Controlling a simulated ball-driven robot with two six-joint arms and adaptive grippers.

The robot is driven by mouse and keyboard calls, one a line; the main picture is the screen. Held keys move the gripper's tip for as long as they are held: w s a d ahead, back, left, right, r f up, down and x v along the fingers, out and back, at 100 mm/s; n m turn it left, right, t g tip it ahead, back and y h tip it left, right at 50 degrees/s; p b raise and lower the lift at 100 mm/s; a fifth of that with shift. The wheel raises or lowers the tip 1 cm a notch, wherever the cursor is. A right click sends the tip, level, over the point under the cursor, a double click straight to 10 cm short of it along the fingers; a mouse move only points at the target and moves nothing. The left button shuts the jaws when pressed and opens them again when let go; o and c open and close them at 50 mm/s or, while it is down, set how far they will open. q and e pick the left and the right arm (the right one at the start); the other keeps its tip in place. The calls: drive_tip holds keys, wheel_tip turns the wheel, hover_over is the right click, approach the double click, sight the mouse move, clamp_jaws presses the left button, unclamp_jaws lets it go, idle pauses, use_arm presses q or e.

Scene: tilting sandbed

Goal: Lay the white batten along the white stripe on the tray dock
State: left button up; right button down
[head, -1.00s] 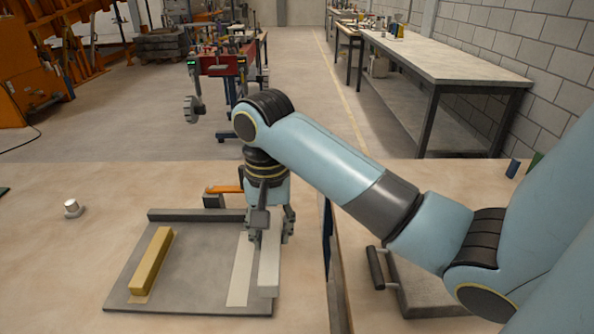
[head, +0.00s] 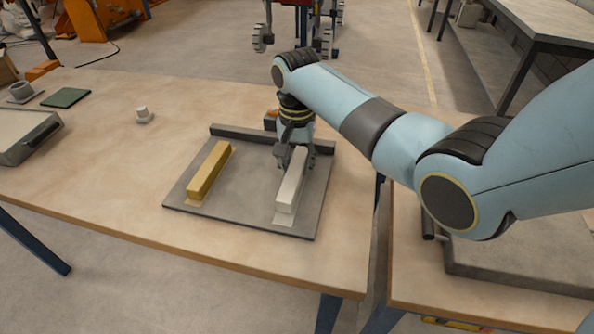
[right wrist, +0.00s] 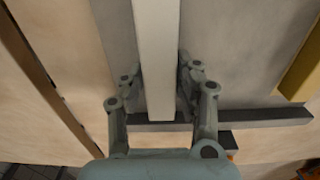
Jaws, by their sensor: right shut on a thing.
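The white batten (head: 291,182) is over the white stripe (head: 283,219) on the right part of the grey tray dock (head: 243,190). It runs along the stripe and covers most of it; a pale end shows at the near side. I cannot tell whether the batten touches the dock. My right gripper (head: 296,160) is shut on the batten near its far end. In the right wrist view the fingers of the gripper (right wrist: 158,80) stand on both sides of the batten (right wrist: 156,45). My left gripper is not in view.
A yellow batten (head: 210,172) lies on the dock's left part. A dark raised bar (head: 240,134) edges the dock's far side.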

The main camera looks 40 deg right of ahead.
sight(296, 163)
drive_tip(key=shift+f, duration=1)
drive_tip(key=shift+f, duration=0.1)
drive_tip(key=c, duration=1)
unclamp_jaws()
drive_tip(key=shift+o, duration=0.2)
wheel_tip(296, 163, up, 12)
drive_tip(key=shift+r+p, duration=0.15)
drive_tip(key=shift+p, duration=0.25)
